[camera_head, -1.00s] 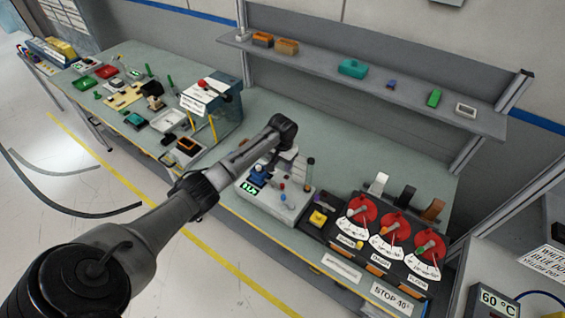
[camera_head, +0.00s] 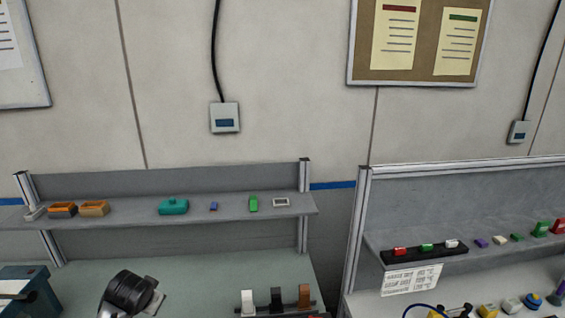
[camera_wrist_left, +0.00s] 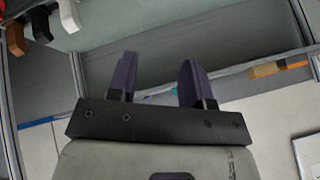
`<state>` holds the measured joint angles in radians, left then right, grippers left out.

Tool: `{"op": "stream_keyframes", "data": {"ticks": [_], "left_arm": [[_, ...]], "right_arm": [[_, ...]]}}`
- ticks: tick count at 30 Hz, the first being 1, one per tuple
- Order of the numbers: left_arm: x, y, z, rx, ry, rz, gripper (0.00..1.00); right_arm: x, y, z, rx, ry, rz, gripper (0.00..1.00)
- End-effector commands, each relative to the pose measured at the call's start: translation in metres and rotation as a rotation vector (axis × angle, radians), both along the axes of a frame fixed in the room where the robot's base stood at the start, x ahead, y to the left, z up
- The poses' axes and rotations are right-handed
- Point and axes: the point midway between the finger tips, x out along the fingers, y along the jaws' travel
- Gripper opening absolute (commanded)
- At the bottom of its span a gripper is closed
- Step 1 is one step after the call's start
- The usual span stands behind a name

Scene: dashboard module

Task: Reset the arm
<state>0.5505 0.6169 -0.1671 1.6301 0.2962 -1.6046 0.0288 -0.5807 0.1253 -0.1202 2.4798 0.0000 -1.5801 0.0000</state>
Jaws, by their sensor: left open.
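My left arm (camera_head: 130,292) shows only as a dark wrist joint at the bottom left of the head view, above the green bench. The fingers of that gripper are outside the head view. In the left wrist view my left gripper (camera_wrist_left: 157,82) has its two dark fingers apart with nothing between them. Beyond it are a grey bench and shelf surface and blurred small items. My right gripper is in neither view.
A shelf (camera_head: 180,219) over the bench holds an orange box (camera_head: 62,210), a teal box (camera_head: 173,206) and a green block (camera_head: 253,203). White, black and brown levers (camera_head: 275,299) stand below. A second shelf (camera_head: 460,240) is at right.

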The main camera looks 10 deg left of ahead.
Motion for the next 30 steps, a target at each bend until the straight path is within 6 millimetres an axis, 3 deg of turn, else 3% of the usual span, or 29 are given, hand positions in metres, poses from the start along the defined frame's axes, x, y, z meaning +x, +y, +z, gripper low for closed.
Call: {"op": "stream_keyframes", "data": {"ticks": [1,5,9,12,17,21,27,30], "left_arm": [[-0.004,-0.027,0.014,0.027,-0.058,-0.055,0.46],[-0.034,-0.091,0.032,0.069,-0.182,-0.163,0.46],[-0.096,-0.153,0.031,0.034,-0.259,-0.238,0.46],[-0.145,-0.183,0.021,-0.025,-0.262,-0.256,0.46],[-0.22,-0.215,-0.004,-0.142,-0.182,-0.252,0.46],[-0.276,-0.231,-0.041,-0.225,-0.04,-0.219,0.46],[-0.339,-0.242,-0.075,-0.288,0.125,-0.178,0.46],[-0.359,-0.243,-0.083,-0.298,0.174,-0.168,0.46]], "right_arm": [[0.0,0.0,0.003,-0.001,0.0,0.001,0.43],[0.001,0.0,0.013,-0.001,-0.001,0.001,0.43],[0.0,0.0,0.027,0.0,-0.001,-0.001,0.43],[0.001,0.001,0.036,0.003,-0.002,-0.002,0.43],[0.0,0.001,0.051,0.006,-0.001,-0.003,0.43],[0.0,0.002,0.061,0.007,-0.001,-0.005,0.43],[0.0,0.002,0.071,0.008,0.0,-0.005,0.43],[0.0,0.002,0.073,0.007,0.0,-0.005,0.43]]}}
